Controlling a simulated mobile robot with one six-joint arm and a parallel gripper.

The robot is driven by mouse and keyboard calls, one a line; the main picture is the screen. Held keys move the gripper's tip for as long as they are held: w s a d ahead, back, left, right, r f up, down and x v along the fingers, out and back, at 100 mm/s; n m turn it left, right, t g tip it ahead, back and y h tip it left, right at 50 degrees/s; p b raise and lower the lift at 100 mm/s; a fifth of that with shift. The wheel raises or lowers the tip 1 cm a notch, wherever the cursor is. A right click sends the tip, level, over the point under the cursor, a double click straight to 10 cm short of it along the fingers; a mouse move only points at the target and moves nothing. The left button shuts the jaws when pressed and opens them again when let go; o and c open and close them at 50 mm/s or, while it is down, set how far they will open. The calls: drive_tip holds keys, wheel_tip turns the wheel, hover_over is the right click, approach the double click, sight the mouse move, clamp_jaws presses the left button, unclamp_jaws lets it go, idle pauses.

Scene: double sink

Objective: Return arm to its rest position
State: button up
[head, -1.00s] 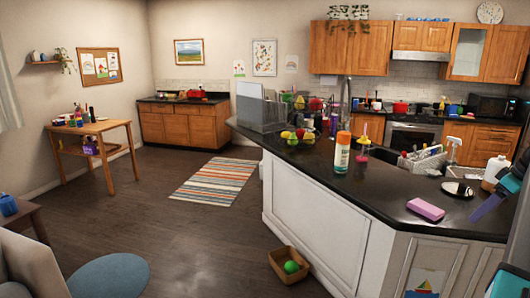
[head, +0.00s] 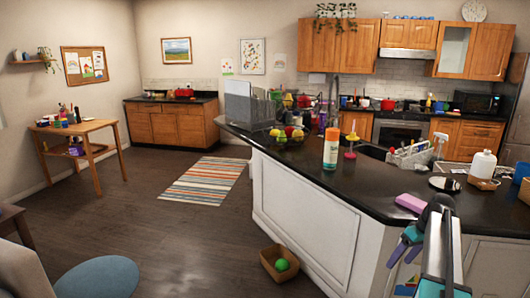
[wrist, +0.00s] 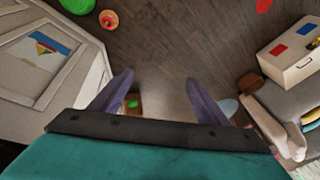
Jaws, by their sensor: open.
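My gripper (head: 406,245) hangs low in the head view, in front of the counter's near corner and below the pink sponge (head: 411,203). Its purple fingers point down and to the left. In the wrist view its two purple fingers (wrist: 160,78) are spread apart with nothing between them. The wooden floor (wrist: 165,45) lies beyond the fingertips. My teal and grey arm covers part of the counter front and of the sailboat picture there.
The dark counter (head: 370,190) holds a spray can (head: 331,148), a fruit bowl (head: 288,137) and a white jug (head: 482,165). A box with a green ball (head: 281,264) sits on the floor. Open floor lies left, with a striped rug (head: 203,180).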

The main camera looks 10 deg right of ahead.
drive_tip(key=s+a+f+m+g+b, duration=0.15)
drive_tip(key=s+a+f, duration=0.35)
drive_tip(key=a+f, duration=0.95)
drive_tip(key=s+a+f+m+g, duration=0.1)
drive_tip(key=s+a+f+g, duration=0.3)
drive_tip(key=a+f, duration=1.05)
drive_tip(key=s+a+f+h, duration=0.1)
drive_tip(key=s+a+f, duration=0.3)
drive_tip(key=s, duration=0.5)
drive_tip(key=s+a+f+g+h, duration=0.1)
drive_tip(key=s+a+f, duration=0.3)
drive_tip(key=s+f, duration=0.3)
drive_tip(key=s+a+f+g, duration=0.1)
drive_tip(key=s+a+f, duration=0.3)
drive_tip(key=s, duration=0.6)
drive_tip(key=shift+s+a+f+h+b, duration=0.3)
drive_tip(key=shift+f+h+b, duration=0.1)
drive_tip(key=shift+f, duration=0.25)
